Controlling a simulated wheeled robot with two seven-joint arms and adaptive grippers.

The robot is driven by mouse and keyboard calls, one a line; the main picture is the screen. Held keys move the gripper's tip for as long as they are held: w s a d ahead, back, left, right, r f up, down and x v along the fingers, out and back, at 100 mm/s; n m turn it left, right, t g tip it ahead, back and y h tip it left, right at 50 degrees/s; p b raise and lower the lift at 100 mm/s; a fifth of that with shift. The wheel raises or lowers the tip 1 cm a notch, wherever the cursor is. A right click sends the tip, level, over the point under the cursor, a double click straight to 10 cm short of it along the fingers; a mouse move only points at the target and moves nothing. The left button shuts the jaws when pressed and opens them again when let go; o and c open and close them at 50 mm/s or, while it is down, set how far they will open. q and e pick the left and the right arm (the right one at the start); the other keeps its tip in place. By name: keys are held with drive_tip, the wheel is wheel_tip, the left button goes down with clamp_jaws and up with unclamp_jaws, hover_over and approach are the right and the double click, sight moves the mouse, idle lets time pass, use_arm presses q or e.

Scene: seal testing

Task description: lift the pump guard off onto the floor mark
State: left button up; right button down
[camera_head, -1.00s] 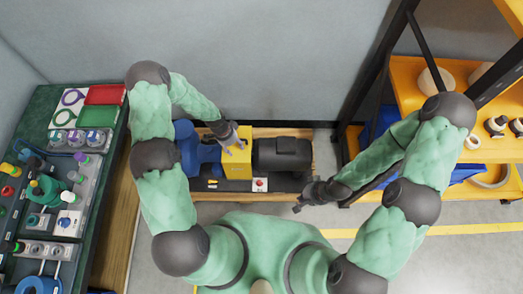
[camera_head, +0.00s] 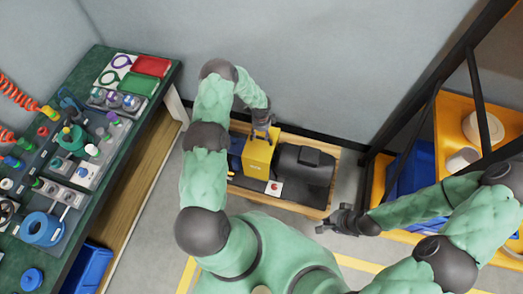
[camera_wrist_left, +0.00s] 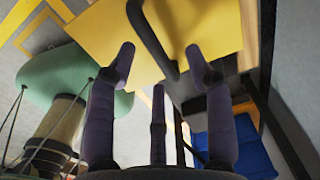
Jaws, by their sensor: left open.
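The yellow pump guard (camera_head: 257,158) sits over the middle of the pump skid, between the blue pump (camera_head: 235,152) and the dark motor (camera_head: 303,165). My left gripper (camera_head: 264,131) is at the guard's top, near its back edge. In the left wrist view, the guard's yellow face (camera_wrist_left: 90,38) fills the upper part, with a black handle bar (camera_wrist_left: 152,42) across it. My open left gripper (camera_wrist_left: 160,62) has its fingers on either side of this bar; contact is unclear. My right gripper (camera_head: 338,219) is beside the skid's right front corner, and its jaws are unclear. Yellow floor marking (camera_head: 187,274) shows at lower left.
A green-topped workbench (camera_head: 165,88) with fittings and trays stands at left. An orange shelf rack (camera_head: 450,130) with a blue bin (camera_head: 412,180) stands at right. A grey wall (camera_head: 300,60) is close behind the skid. Some floor before the skid is hidden by my body.

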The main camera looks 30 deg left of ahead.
sight(261, 138)
use_arm(q)
drive_tip(key=f, duration=0.1)
drive_tip(key=f+b, duration=0.1)
drive_tip(key=f, duration=0.1)
drive_tip(key=f+b, duration=0.1)
drive_tip(key=f, duration=0.1)
drive_tip(key=shift+s+d, duration=0.1)
drive_tip(key=shift+s, duration=0.25)
drive_tip(key=shift+r, duration=0.1)
clamp_jaws()
